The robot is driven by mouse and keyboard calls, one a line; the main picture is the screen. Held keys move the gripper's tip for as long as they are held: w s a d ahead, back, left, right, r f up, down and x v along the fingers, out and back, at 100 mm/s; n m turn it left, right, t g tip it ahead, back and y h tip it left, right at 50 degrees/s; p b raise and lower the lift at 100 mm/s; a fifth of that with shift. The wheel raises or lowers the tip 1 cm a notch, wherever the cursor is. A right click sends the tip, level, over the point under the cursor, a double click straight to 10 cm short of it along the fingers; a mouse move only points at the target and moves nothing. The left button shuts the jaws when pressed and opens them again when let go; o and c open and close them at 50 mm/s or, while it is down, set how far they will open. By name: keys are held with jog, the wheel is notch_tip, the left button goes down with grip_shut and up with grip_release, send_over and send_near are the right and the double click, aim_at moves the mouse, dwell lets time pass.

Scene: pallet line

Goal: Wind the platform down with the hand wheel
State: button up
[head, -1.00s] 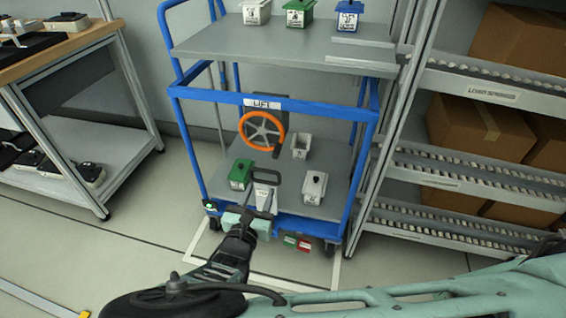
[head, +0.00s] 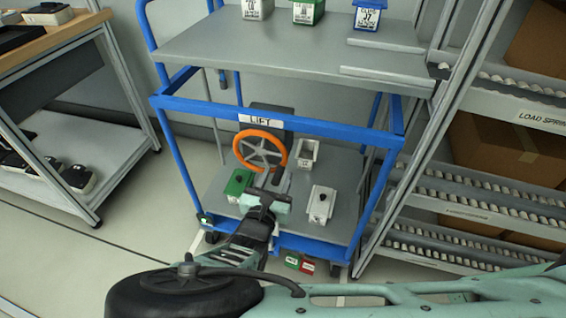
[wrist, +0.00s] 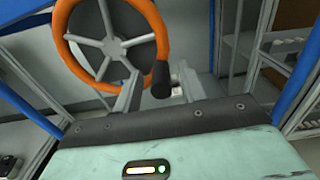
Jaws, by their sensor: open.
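The hand wheel (head: 237,139) is an orange ring with grey spokes, mounted below the LIFT label (head: 260,119). It also fills the upper left of the wrist view (wrist: 64,40). Its black handle (wrist: 161,80) sticks out at the rim's lower right. My gripper (head: 271,182) is open, just below and in front of the wheel's lower rim. In the wrist view the handle appears between the grey fingers; contact cannot be told. The grey upper platform (head: 290,55) stands above the blue frame and carries several small bins.
A green bin (head: 238,184) and two pale bins (head: 320,205) stand on the lower deck around my gripper. The blue frame bar (head: 330,126) crosses above the wheel. A roller rack (head: 450,190) with cartons is close on the right. A workbench (head: 60,40) stands at left with floor between.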

jog(key=shift+w+d, duration=0.2)
jog(key=shift+w, duration=0.25)
grip_shut()
jog(key=shift+r, duration=0.2)
